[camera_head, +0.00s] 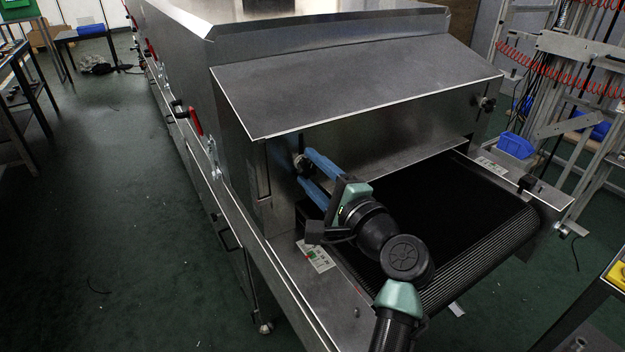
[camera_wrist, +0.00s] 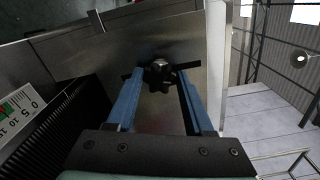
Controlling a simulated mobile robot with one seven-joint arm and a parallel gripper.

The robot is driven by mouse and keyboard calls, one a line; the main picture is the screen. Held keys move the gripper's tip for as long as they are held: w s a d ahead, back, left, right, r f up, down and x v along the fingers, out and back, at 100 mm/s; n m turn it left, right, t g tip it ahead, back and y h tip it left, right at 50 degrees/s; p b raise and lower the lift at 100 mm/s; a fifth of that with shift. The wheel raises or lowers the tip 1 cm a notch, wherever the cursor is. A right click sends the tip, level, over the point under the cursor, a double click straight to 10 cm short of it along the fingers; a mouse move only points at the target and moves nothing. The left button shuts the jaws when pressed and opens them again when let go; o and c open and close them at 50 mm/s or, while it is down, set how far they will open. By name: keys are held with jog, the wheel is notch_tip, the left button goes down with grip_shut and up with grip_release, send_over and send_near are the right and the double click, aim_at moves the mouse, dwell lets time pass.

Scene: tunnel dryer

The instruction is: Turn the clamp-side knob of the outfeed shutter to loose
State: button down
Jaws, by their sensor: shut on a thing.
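The outfeed shutter (camera_head: 400,128) is a grey metal panel under the sloping hood, above the black conveyor belt. A black star-shaped knob (camera_head: 299,162) sits at its left end. In the wrist view the knob (camera_wrist: 160,73) stands between my blue fingertips, with a dark bar behind it. My gripper (camera_head: 306,168) is shut on this knob, reaching in from the front over the left side of the belt. The fingers partly hide the knob in the head view. A second dark knob (camera_head: 488,103) sits at the right end of the shutter. I cannot read how tight either knob is.
The conveyor belt (camera_head: 440,215) runs out under the shutter. A small panel with green and red marks (camera_head: 316,256) lies on the left rail. A numbered scale (camera_wrist: 20,112) shows at left in the wrist view. A red handle (camera_head: 196,121) projects from the dryer's left side.

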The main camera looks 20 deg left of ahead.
jog(key=n+b, duration=0.2)
jog(key=n, duration=0.1)
jog(key=n+b, duration=0.1)
jog(key=n, duration=0.1)
jog(key=shift+f+b, duration=0.25)
jog(key=shift+b, duration=0.1)
jog(key=shift+r+n+b, duration=0.1)
jog(key=shift+n+b, duration=0.7)
jog(key=shift+n, duration=0.6)
jog(key=shift+c, duration=1.4)
grip_release()
jog(key=shift+r, duration=0.15)
jog(key=shift+d, duration=0.1)
jog(key=p+v, duration=0.1)
jog(key=v, duration=1.2)
